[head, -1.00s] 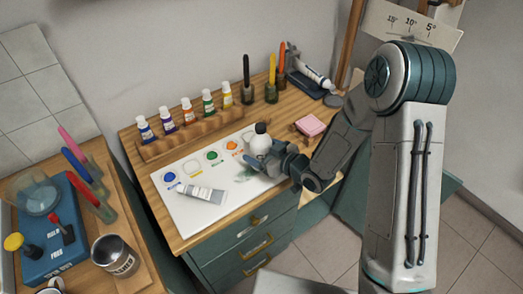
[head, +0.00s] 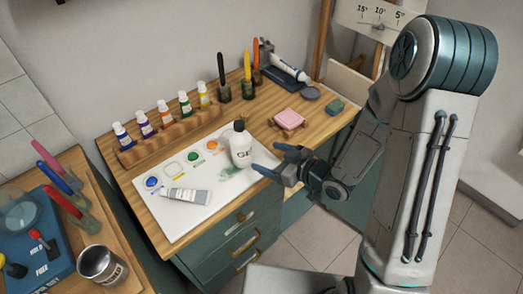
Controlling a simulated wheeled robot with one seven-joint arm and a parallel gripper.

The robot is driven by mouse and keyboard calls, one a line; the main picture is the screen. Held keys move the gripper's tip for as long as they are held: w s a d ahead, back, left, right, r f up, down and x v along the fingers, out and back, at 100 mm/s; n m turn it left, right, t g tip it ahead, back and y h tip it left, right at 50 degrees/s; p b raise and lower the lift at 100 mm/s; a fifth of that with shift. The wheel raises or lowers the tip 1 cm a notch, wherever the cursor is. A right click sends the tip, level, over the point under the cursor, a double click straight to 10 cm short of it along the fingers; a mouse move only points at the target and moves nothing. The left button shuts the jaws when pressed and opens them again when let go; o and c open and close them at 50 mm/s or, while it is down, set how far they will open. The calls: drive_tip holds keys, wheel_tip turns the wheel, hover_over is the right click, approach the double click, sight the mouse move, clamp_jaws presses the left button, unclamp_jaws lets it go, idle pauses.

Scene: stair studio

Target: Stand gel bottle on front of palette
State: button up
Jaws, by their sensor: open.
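The gel bottle (head: 240,148), white with a black cap and dark lettering, stands upright on the right part of the white palette (head: 175,224). The palette lies on the wooden cabinet top and carries several paint dabs. A grey-white paint tube (head: 186,196) lies on its front left part. My gripper (head: 267,161) is open and empty, just right of the bottle, with its fingers pointing at it. A small gap seems to show between the fingers and the bottle.
Several paint bottles stand in a wooden rack (head: 172,137) behind the palette. Brush jars (head: 248,88) stand at the back. A pink block on a small stand (head: 288,120) and a green block (head: 335,105) lie to the right. A side table with a metal cup (head: 103,265) is at left.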

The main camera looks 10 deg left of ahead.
drive_tip(key=shift+s+d, duration=0.2)
drive_tip(key=shift+d, duration=0.05)
drive_tip(key=w+d+r+m+t+h, duration=0.1)
drive_tip(key=d+r+m+h, duration=0.15)
drive_tip(key=d+h, duration=0.2)
drive_tip(key=w+d+r+m+h, duration=0.1)
drive_tip(key=d+r+h, duration=0.2)
drive_tip(key=d, duration=0.3)
drive_tip(key=w+d+r+m+t+h, duration=0.1)
drive_tip(key=w+d+r+m+h, duration=0.1)
drive_tip(key=d+h, duration=0.25)
drive_tip(key=s+d+r+m+g, duration=0.2)
drive_tip(key=s+r+m, duration=0.1)
drive_tip(key=s, duration=0.6)
drive_tip(key=s+d+r+m+g, duration=0.2)
drive_tip(key=s+r, duration=0.4)
drive_tip(key=s, duration=0.3)
drive_tip(key=shift+s+m+g+h, duration=0.25)
drive_tip(key=shift+m+g+h, duration=0.15)
drive_tip(key=shift+m+g, duration=0.4)
drive_tip(key=shift+d+r, duration=0.1)
drive_tip(key=shift+d, duration=0.05)
